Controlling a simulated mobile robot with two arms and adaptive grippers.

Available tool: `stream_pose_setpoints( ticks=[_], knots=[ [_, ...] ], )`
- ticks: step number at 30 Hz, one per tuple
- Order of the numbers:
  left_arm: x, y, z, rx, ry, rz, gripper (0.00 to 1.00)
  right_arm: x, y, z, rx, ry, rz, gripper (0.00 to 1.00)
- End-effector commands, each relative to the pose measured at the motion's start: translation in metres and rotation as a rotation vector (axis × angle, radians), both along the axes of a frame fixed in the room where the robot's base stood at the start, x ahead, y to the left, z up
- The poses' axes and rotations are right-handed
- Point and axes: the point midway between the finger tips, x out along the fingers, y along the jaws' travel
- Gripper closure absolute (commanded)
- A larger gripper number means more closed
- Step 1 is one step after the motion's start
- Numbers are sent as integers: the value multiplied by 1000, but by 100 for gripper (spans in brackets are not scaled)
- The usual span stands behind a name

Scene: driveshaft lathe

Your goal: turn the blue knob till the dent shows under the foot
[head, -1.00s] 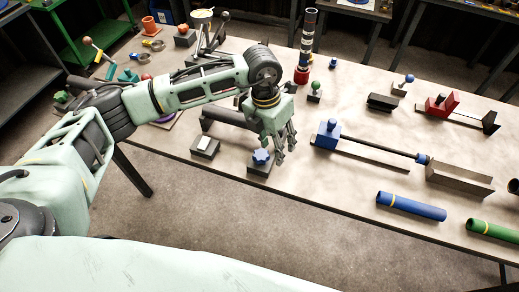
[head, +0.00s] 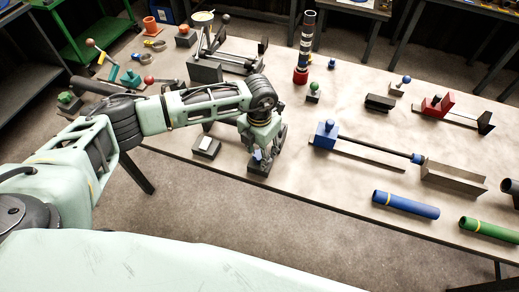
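The blue knob (head: 257,154) sits on a small dark block (head: 258,169) near the table's front edge, and only a small part of it shows. My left gripper (head: 263,155) points down over the knob with its fingers around it. I cannot tell whether the fingers touch the knob. No dent or foot can be made out here. My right gripper is not in view.
A dark block with a white label (head: 206,146) stands just left of the knob's block. A blue block with a long rod (head: 371,147) lies to the right. Blue (head: 406,204) and green (head: 489,230) tubes lie near the front edge.

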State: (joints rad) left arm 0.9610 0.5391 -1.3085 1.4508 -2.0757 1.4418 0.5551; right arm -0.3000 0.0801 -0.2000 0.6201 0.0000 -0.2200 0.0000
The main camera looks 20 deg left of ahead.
Motion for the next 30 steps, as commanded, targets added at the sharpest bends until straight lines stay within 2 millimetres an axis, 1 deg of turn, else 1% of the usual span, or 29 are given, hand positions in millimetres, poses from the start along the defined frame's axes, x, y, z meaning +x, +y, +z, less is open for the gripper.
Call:
stream_pose_setpoints(
  ticks=[2,15,18,20,25,27,30],
  knots=[
    [0,0,0,0,0,0,55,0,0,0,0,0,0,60],
    [1,1,1,2,-2,1,94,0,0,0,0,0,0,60],
    [1,1,0,2,-3,-3,95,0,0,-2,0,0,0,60],
    [2,1,-2,2,-4,-21,95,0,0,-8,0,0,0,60],
    [4,1,-4,3,-7,-122,95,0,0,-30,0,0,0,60],
    [4,1,-3,3,-7,-156,95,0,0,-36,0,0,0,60],
    [4,2,0,3,-6,-184,95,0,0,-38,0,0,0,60]
  ],
)
